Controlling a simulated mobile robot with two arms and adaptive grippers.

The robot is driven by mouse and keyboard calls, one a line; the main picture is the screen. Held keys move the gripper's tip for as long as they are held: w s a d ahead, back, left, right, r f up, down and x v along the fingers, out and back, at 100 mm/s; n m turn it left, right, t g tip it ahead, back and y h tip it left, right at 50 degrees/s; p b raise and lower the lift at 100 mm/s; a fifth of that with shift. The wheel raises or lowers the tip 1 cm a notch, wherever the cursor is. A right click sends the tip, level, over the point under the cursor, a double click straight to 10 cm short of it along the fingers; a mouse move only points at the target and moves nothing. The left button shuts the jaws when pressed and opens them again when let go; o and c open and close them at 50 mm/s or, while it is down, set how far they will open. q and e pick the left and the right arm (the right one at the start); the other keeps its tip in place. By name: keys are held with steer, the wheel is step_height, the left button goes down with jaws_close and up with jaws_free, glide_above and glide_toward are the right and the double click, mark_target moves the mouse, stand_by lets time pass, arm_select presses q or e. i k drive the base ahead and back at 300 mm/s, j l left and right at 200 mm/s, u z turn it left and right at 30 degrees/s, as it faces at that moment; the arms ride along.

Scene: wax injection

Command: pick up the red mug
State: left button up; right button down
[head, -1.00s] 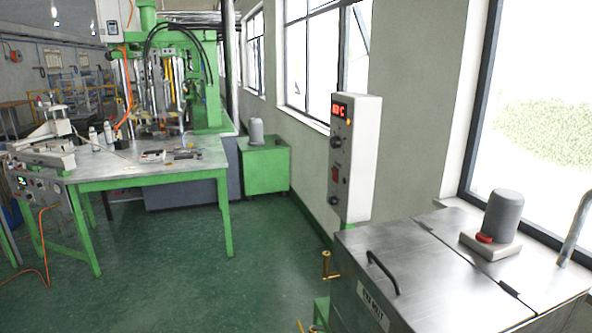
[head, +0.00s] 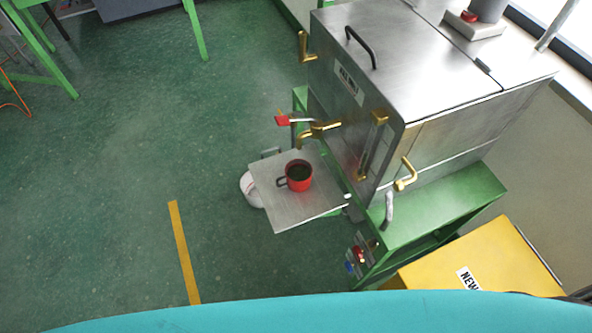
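The red mug (head: 299,176) stands upright on a small grey metal shelf (head: 277,213) that juts out from the front of the steel tank. Its inside looks dark, and its dark handle points left. Neither of my grippers shows in the head view.
The steel tank (head: 420,50) with brass taps and a red-handled valve (head: 284,120) stands right of and behind the mug, on a green stand (head: 440,210). A yellow box (head: 480,262) is at lower right. A white container (head: 250,190) is partly under the shelf.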

mark_target(298, 175)
steer(key=z, duration=0.65)
steer(key=i+j+z, duration=0.1)
steer(key=j+z, duration=0.6)
steer(key=j, duration=0.25)
steer(key=j+z, duration=0.35)
steer(key=j, duration=0.15)
